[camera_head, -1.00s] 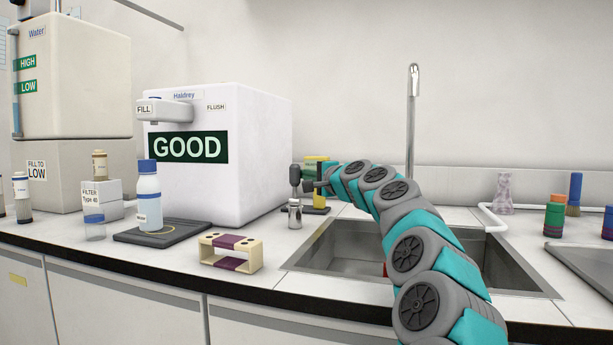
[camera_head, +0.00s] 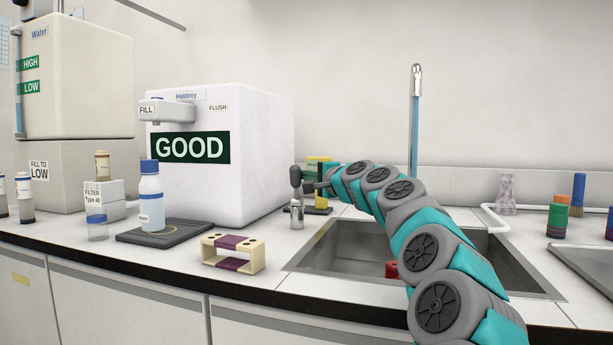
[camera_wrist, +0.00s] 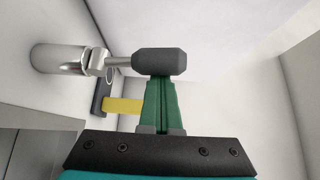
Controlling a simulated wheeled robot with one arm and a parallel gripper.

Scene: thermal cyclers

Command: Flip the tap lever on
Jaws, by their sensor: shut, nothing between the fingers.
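The tall tap spout (camera_head: 416,80) stands behind the sink (camera_head: 335,258).
A red object (camera_head: 391,270) lies in the sink. A tube rack (camera_head: 232,262) and a blue-capped bottle (camera_head: 151,205) stand left of the sink, before the white machine (camera_head: 255,150).

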